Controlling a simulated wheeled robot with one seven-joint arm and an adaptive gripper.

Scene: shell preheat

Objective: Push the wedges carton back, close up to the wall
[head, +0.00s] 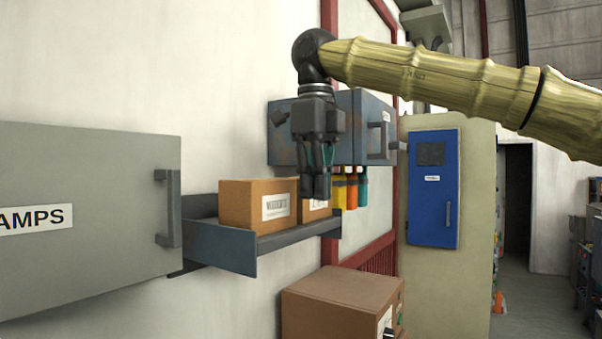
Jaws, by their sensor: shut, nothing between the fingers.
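The wedges carton (246,207) is a brown box with a white label that seems to read "WEDGES". It stands upright at the left on a grey wall shelf (278,244) with a raised front lip. A second labelled brown carton (309,211) stands to its right, partly hidden behind my gripper. My gripper (316,196) points down, shut and empty, in front of the second carton and right of the wedges carton. The gap between the wedges carton and the wall behind cannot be seen.
A grey cabinet (90,260) marked "AMPS" is at the left, with a handle. A brown box (340,300) stands below the shelf. Open floor lies far right.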

